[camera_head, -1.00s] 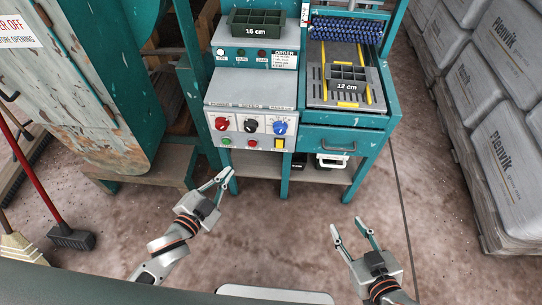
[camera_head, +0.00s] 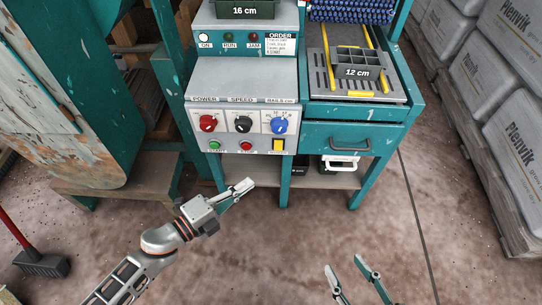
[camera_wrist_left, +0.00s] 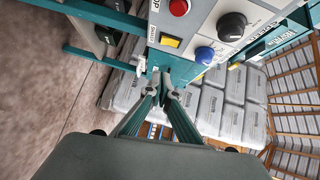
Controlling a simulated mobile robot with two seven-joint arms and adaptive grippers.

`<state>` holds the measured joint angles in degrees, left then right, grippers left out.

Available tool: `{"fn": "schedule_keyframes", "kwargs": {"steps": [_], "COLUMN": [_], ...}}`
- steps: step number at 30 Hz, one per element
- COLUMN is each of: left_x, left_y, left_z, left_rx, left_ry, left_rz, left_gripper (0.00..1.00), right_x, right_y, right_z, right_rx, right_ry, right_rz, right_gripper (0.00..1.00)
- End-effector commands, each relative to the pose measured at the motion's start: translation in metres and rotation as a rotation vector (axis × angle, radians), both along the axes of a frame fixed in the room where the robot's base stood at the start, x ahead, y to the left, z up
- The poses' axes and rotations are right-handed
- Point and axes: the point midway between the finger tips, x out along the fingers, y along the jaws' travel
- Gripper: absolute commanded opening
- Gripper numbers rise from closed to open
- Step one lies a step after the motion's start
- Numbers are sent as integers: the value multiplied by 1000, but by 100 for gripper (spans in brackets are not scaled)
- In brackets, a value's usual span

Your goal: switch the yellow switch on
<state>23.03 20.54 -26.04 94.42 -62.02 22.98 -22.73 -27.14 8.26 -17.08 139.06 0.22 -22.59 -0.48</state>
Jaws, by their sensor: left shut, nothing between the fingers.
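The yellow switch (camera_head: 279,145) sits at the lower right of the grey control panel's front, below the blue knob. It also shows in the left wrist view (camera_wrist_left: 170,41), above the fingertips. Its on or off position cannot be made out. My left gripper (camera_head: 248,184) is shut and empty, below and a little left of the switch, apart from the panel. In the left wrist view its fingertips (camera_wrist_left: 172,86) are together. My right gripper (camera_head: 345,265) is open and empty at the bottom edge, its fingers apart and its body cut off.
The panel also carries a red knob (camera_head: 207,123), a black knob (camera_head: 242,124), the blue knob (camera_head: 279,126), a green button (camera_head: 215,146) and a red button (camera_head: 246,146). A drawer (camera_head: 348,138) is to the right. The floor before the machine is clear.

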Motion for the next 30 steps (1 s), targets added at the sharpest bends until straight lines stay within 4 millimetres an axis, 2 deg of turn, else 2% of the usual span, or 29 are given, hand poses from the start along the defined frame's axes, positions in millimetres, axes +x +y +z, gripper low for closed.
{"fn": "schedule_keyframes", "kwargs": {"steps": [7,11,25,30], "left_x": [2,9,69,92], "left_y": [-1,-8,-71,-71], "left_z": [1,0,-11,-15], "left_rx": [-2,-1,-3,-2], "left_ry": [-1,-1,4,6], "left_rz": [1,1,1,2], "left_gripper": [0,0,0,0], "right_x": [0,0,-1,2], "right_y": [0,1,8,11], "right_z": [0,0,-3,5], "right_rx": [0,4,40,69], "right_ry": [-1,0,6,-7], "right_rz": [0,-1,-8,-14], "right_gripper": [40,40,40,40]}}
